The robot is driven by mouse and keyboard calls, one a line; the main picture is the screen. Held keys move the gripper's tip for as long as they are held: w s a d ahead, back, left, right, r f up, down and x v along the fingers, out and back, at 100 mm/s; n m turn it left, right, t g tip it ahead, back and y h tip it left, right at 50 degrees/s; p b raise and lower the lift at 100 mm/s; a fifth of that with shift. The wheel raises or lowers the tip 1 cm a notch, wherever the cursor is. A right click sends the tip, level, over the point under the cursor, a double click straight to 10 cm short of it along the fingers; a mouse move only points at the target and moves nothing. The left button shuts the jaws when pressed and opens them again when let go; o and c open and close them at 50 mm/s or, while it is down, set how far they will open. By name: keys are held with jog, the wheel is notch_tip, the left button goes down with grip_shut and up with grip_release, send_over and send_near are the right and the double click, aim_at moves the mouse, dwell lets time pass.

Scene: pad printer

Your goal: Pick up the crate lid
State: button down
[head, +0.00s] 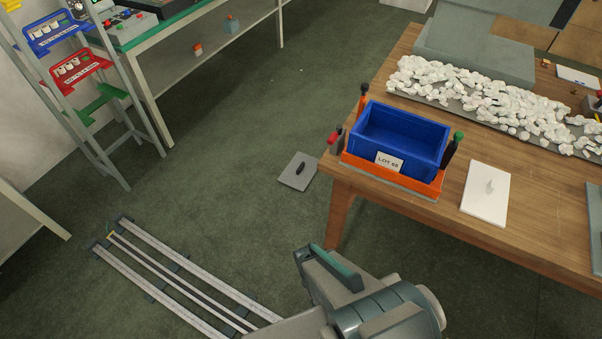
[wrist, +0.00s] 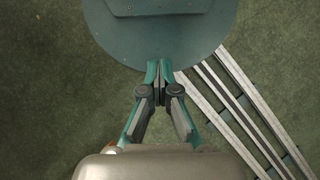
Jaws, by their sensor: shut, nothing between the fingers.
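Two flat plates with a grip on top could be the crate lid; I cannot tell for sure which it is. A grey plate (head: 292,178) with a dark handle lies on the floor, left of the wooden table. A white plate (head: 485,205) with a pale knob lies on the table, right of the blue crate (head: 397,142). My gripper (wrist: 159,72) is shut and empty, pointing down over the floor area, away from both plates.
The crate sits in an orange holder (head: 425,188) with dark posts at its corners. White lumps cover a tray (head: 405,97) behind it on the wooden table (head: 395,204). Rails (head: 180,275) run along the floor. A ladder-like rack (head: 128,172) stands left.

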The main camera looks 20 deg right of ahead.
dwell(0.4)
jog(key=c, duration=1)
grip_release()
